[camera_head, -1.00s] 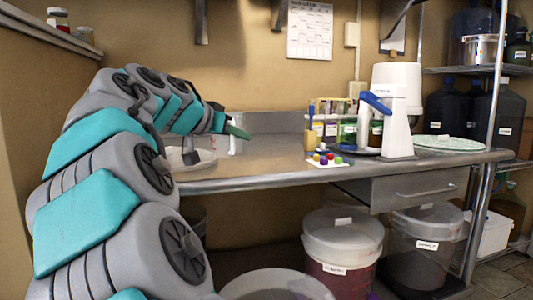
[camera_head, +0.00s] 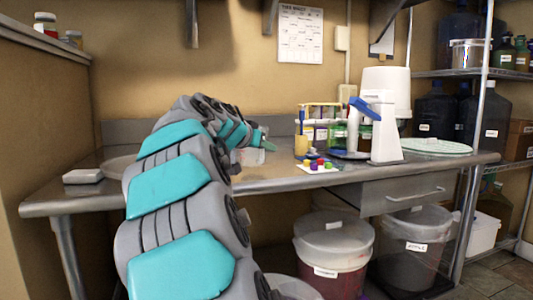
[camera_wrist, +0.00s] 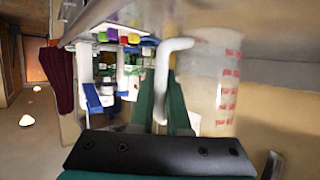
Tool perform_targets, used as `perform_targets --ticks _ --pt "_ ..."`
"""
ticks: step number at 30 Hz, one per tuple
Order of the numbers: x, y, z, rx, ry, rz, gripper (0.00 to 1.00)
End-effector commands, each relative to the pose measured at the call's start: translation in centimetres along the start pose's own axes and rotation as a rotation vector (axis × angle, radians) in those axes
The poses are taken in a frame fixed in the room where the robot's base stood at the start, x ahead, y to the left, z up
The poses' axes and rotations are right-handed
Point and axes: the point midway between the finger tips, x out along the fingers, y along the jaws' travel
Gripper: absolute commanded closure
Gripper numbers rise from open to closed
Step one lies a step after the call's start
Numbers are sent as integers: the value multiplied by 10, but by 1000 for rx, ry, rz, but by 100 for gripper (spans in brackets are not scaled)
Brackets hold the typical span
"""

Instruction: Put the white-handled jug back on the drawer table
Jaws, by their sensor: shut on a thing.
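The jug (camera_wrist: 215,85) is clear with red markings and a white handle (camera_wrist: 163,85). In the wrist view, which looks upside down, my gripper (camera_wrist: 165,100) has its green fingers closed around the handle. In the head view my gripper (camera_head: 266,143) is over the steel drawer table (camera_head: 285,183), with the jug (camera_head: 251,156) partly hidden by my arm. I cannot tell whether the jug's base touches the tabletop. The table's drawer (camera_head: 405,191) is shut.
Right of the jug are small coloured pieces on a white card (camera_head: 318,166), a rack of bottles (camera_head: 322,132) and a white dispenser with a blue lever (camera_head: 385,130). A grey box (camera_head: 83,176) lies at the table's left. Lidded buckets (camera_head: 333,240) stand below.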

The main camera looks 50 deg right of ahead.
Motion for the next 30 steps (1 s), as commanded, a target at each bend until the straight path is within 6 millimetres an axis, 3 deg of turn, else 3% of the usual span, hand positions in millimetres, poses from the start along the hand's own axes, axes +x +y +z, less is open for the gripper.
perform_targets --ticks 4,17,18,25,30 --pt "5 1 15 -1 -2 3 100" --pt "8 1 21 1 -1 1 100" --pt "7 1 20 1 -2 1 83" --pt "7 1 20 0 -2 2 57" --pt "7 1 20 0 -2 2 56"
